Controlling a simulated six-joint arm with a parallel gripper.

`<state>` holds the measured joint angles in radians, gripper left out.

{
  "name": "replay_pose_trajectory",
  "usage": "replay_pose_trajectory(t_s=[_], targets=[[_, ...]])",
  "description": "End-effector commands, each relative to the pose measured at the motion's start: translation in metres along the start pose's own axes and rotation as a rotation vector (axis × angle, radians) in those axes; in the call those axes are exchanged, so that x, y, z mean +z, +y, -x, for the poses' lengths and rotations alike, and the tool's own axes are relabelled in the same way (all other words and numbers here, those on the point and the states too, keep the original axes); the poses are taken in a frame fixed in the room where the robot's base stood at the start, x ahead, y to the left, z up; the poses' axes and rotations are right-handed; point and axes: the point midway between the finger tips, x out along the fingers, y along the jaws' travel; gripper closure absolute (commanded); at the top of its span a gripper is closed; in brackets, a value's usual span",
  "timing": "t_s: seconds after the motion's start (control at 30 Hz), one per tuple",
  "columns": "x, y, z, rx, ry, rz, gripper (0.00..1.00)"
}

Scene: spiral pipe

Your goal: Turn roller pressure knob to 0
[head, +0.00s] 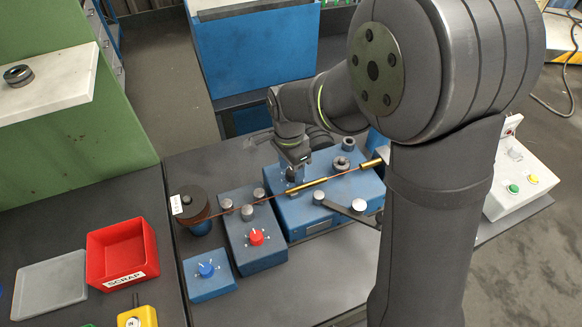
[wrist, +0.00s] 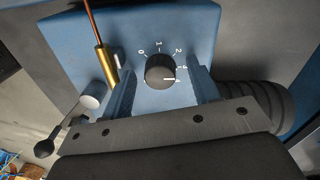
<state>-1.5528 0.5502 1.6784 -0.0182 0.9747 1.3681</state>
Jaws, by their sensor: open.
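A black round knob (wrist: 160,69) sits on the blue machine face in the wrist view, with a dial numbered from 0 at upper left, over 1 and 2, to 4 at lower right. Its white pointer line points right and slightly down, near the 4. My gripper (wrist: 162,87) is open, one finger left and one right of the knob, with gaps on both sides. In the head view my gripper (head: 292,177) is at the blue roller machine (head: 315,222); the black knob cannot be made out there.
A copper rod with a brass sleeve (wrist: 104,62) passes just left of my left finger. A red knob (head: 256,237) and a blue knob (head: 206,269) stand on nearby boxes. A lever (head: 345,207) juts from the machine's front. A red scrap bin (head: 122,252) is at left.

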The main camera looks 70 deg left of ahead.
Motion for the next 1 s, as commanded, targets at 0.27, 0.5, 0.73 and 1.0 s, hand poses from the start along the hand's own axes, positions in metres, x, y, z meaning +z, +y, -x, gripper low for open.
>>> replay_pose_trajectory(t_s=[0.27,0.5,0.73,1.0], targets=[[0.0000,0.0000,0.0003,0.000,0.000,0.000,0.82],[0.0001,-0.0001,0.0005,0.000,0.000,0.008,0.90],[0.0004,0.0003,0.0005,0.001,0.005,0.083,0.89],[0.0008,0.0012,0.0003,0.001,0.017,0.289,0.89]])
